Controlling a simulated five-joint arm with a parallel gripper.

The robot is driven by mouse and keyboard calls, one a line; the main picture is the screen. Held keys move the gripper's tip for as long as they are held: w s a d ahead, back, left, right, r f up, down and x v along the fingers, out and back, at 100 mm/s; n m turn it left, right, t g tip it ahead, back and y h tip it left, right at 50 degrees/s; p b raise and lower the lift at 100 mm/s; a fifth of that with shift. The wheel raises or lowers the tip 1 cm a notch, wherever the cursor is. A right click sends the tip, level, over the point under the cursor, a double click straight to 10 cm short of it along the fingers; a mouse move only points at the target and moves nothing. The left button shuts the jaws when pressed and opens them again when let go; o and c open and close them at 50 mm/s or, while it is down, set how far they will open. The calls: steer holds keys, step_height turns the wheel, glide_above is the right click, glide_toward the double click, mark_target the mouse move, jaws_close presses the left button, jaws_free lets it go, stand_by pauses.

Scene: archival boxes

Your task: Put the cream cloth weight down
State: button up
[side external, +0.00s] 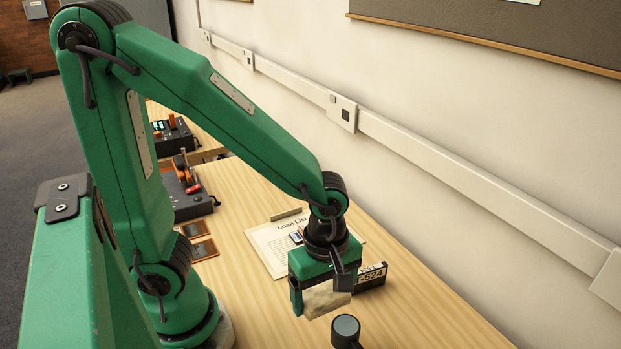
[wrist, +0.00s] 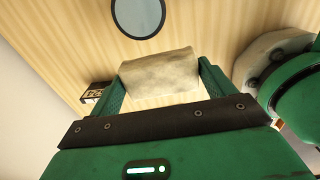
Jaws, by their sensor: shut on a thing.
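The cream cloth weight (side external: 326,298) is a pale, slightly mottled block, partly hidden by my gripper in the side external view. My gripper (side external: 325,284) is shut on it, with one finger at each side. In the wrist view the weight (wrist: 160,75) sits between the two green fingers of my gripper (wrist: 162,84). The weight is over the light wood table (side external: 430,300); I cannot tell whether its underside touches the wood.
A black box labelled 524 (side external: 370,277) stands just right of my gripper. A dark round-topped object (side external: 346,329) is in front. A Loan List sheet (side external: 268,243) lies behind. Dark devices (side external: 185,193) and brown tiles (side external: 203,249) are at left. Bare table lies at the right.

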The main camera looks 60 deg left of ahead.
steer(key=shift+s, duration=0.2)
steer(key=shift+f, duration=0.1)
glide_above(321, 339)
steer(key=shift+f, duration=2.9)
steer(key=shift+f, duration=2.05)
steer(key=shift+f, duration=0.15)
steer(key=o, duration=1.2)
steer(key=shift+r, duration=0.2)
